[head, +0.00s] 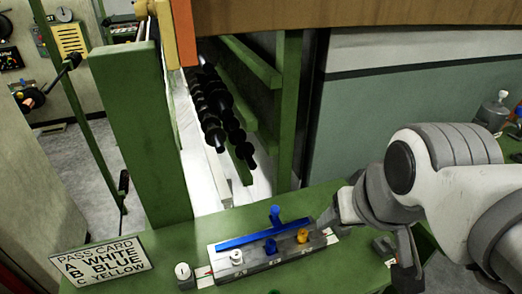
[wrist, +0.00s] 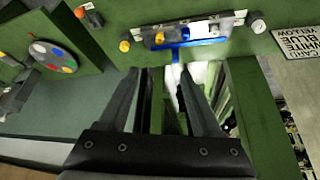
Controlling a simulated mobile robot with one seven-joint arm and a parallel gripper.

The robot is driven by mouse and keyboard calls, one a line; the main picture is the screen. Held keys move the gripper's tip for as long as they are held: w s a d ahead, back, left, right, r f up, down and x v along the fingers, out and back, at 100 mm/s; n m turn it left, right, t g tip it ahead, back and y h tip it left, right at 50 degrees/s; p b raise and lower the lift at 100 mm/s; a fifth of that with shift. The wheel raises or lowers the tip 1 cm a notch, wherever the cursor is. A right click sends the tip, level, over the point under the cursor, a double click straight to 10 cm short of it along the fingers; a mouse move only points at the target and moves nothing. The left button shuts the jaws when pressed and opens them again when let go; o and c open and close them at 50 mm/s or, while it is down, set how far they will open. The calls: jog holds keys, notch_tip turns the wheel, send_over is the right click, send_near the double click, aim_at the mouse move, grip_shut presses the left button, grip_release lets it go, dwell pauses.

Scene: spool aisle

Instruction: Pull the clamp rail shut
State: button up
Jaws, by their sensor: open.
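The clamp rail (head: 262,234) is a blue bar with an upright blue handle (head: 275,213). It lies along the far side of a grey fixture (head: 262,264) on the green bench. White (head: 236,257), blue (head: 270,247) and yellow (head: 302,236) pieces stand in a row in the fixture, on the near side of the bar. In the wrist view the rail (wrist: 188,43) and its handle (wrist: 175,55) show beyond my gripper (wrist: 163,73). The gripper is open, with nothing seen held between its fingers. The handle looks closer to the right finger; the remaining gap cannot be told.
A pass card (head: 98,262) reads A white, B blue, C yellow at the bench's left. A white knob (head: 183,271) stands left of the fixture. A green post (head: 140,135) rises behind, beside a rack of black spools (head: 215,110). An orange-yellow knob (wrist: 124,46) shows in the wrist view.

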jog(key=m+g, duration=0.6)
jog(key=m, duration=0.8)
send_over(275, 207)
notch_tip(275, 207, down, 10)
jog(key=f, duration=0.1)
notch_tip(275, 207, down, 16)
jog(key=shift+s+f, duration=0.1)
jog(key=shift+f, duration=0.05)
grip_shut()
dwell(0.4)
